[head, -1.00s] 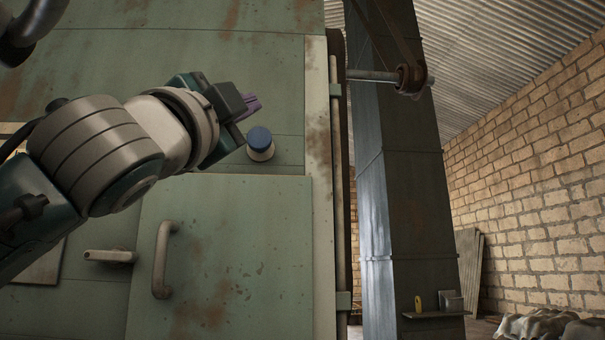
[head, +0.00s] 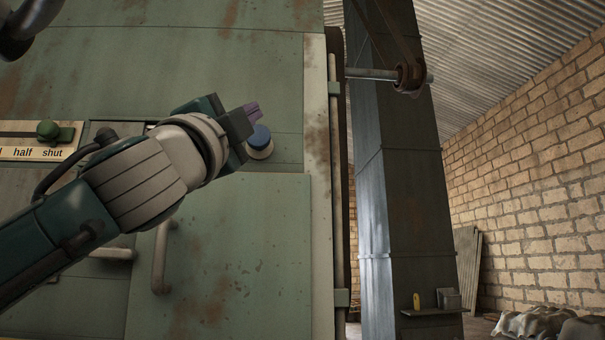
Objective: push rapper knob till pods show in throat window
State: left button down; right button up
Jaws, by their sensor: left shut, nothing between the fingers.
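A blue-capped knob (head: 259,138) with a pale base, which looks like the rapper knob, sticks out of the green machine front, right of centre. My left gripper (head: 253,110) has purple fingertips, shut and empty. In the picture they lie just above the knob, and the gripper body covers part of its left side. I cannot tell whether they touch. A throat window with pods cannot be made out; my left arm covers part of a framed panel (head: 96,128) left of the knob. My right gripper is not in view.
A slide with a green knob (head: 48,130) sits over a label plate (head: 38,154) reading "half shut". A door with a pale handle (head: 160,262) is below my arm. A shaft with a pulley (head: 408,78) and a dark column (head: 415,200) stand to the right.

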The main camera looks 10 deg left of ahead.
aim_at(254, 136)
pick_arm(q)
jog(key=shift+w+a+b, duration=0.2)
jog(key=shift+w+b, duration=0.15)
jog(key=shift+w, duration=0.35)
jog(key=shift+w+a+b, duration=0.2)
jog(key=shift+w+b, duration=0.2)
jog(key=shift+w, duration=0.25)
jog(key=shift+w+a+b, duration=0.2)
jog(key=shift+w+b, duration=0.15)
jog(key=shift+w, duration=0.35)
jog(key=shift+f, duration=0.1)
dwell(0.4)
jog(key=shift+w+a+b, duration=0.1)
jog(key=shift+w+b, duration=0.3)
jog(key=shift+b, duration=0.05)
jog(key=shift+w+a+b, duration=0.25)
jog(key=shift+w+b, duration=0.35)
jog(key=shift+b, duration=0.1)
jog(key=shift+w+a+b, duration=0.2)
jog(key=shift+w+b, duration=0.4)
jog(key=shift+b, duration=0.1)
dwell(1.0)
